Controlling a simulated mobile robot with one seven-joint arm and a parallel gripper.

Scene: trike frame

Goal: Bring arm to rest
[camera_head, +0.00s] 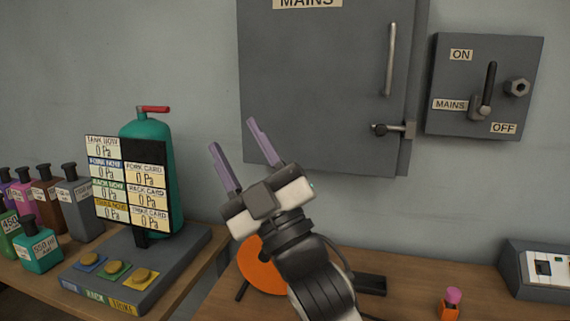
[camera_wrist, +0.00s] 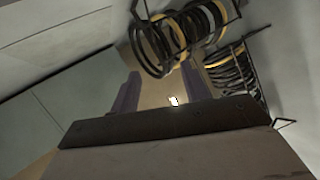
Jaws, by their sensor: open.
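My gripper (camera_head: 243,155) is raised in the middle of the head view, in front of the grey wall cabinet. Its two purple fingers stand apart, pointing up and a little left, with nothing between them. In the wrist view the two fingers (camera_wrist: 160,92) also show apart and empty. My black and white arm rises from the bottom of the head view, in front of an orange disc (camera_head: 259,268) that it partly hides.
A grey MAINS cabinet (camera_head: 310,80) and a switch box (camera_head: 484,86) are on the wall. A green cylinder (camera_head: 160,200) and a display board (camera_head: 128,183) stand at left, beside several bottles. A small orange item (camera_head: 450,307) stands at right. Coils (camera_wrist: 190,30) hang in the wrist view.

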